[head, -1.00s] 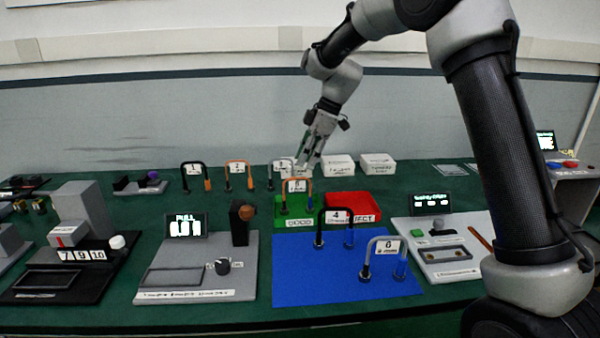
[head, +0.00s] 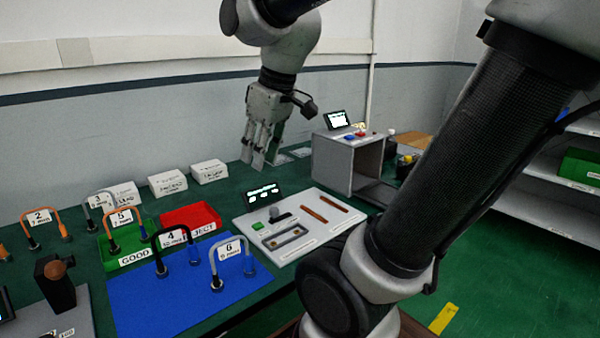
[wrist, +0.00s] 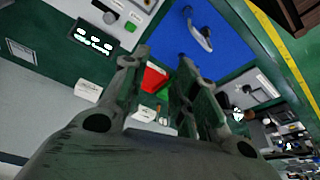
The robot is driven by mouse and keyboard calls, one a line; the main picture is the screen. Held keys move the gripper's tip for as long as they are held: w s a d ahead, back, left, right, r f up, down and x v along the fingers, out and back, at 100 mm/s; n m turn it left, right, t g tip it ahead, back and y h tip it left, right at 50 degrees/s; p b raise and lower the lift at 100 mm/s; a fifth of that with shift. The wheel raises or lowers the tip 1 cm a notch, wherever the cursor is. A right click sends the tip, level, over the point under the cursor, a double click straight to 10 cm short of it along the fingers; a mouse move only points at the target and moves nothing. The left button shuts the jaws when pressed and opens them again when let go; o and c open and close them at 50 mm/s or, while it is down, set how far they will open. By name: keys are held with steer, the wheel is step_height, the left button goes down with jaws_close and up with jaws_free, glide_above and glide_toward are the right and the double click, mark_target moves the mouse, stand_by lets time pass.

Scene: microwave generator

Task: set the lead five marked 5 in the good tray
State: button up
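Lead 5 (head: 121,216), an orange arch with a white tag marked 5, stands upright in the green good tray (head: 151,228) in the head view. Its feet appear to be inside the tray, which has a GOOD label on its front. My gripper (head: 259,160) is up and to the right of the tray, apart from the lead, over the back of the table. In the wrist view its fingers (wrist: 160,75) are spread with nothing between them. Part of the green tray (wrist: 163,93) shows between the fingers there; the lead is not clear in that view.
The red reject tray (head: 192,216) is right of the green one. Leads 4 (head: 172,238) and 6 (head: 230,250) stand on the blue mat (head: 135,310). White boxes (head: 168,183) are behind. A test panel (head: 295,228) and grey box (head: 347,160) stand to the right.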

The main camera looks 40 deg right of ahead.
steer(key=s+d+f+m+h, duration=0.1)
steer(key=s+d+f+m, duration=0.2)
steer(key=s, duration=0.5)
steer(key=shift+d+m+t, duration=0.35)
steer(key=shift+m+t, duration=0.05)
steer(key=shift+m, duration=0.1)
steer(key=shift+s, duration=0.1)
stand_by(0.3)
